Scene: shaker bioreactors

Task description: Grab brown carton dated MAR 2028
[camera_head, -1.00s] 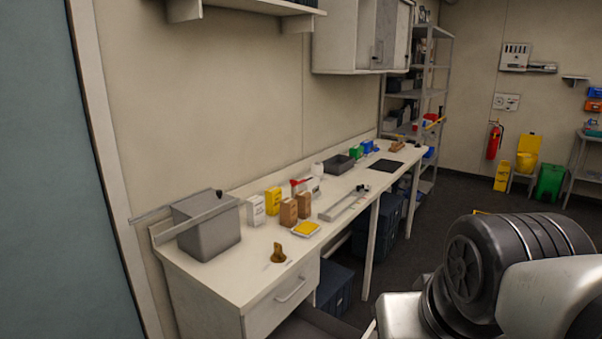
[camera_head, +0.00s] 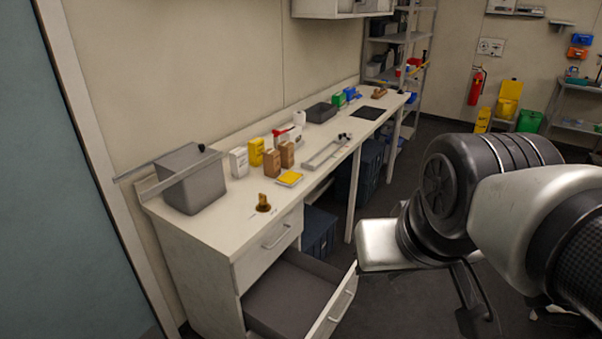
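Two brown cartons stand upright on the white bench. One brown carton (camera_head: 271,163) is at the left and the other brown carton (camera_head: 287,154) is just right of it and a little farther back. Their printed dates are too small to read, so I cannot tell which one says MAR 2028. A white carton (camera_head: 239,162) and a yellow carton (camera_head: 256,152) stand close to their left. My gripper (camera_head: 474,312) is partly in view at the lower right, over the floor, away from the bench. Its fingertips are not clear enough to tell whether it is open.
The white bench (camera_head: 222,219) has an open lower drawer (camera_head: 341,304) jutting out at the front. A grey box (camera_head: 190,182), a small brown object (camera_head: 263,203), a yellow pad (camera_head: 289,178) and a grey metal frame (camera_head: 325,155) lie near the cartons.

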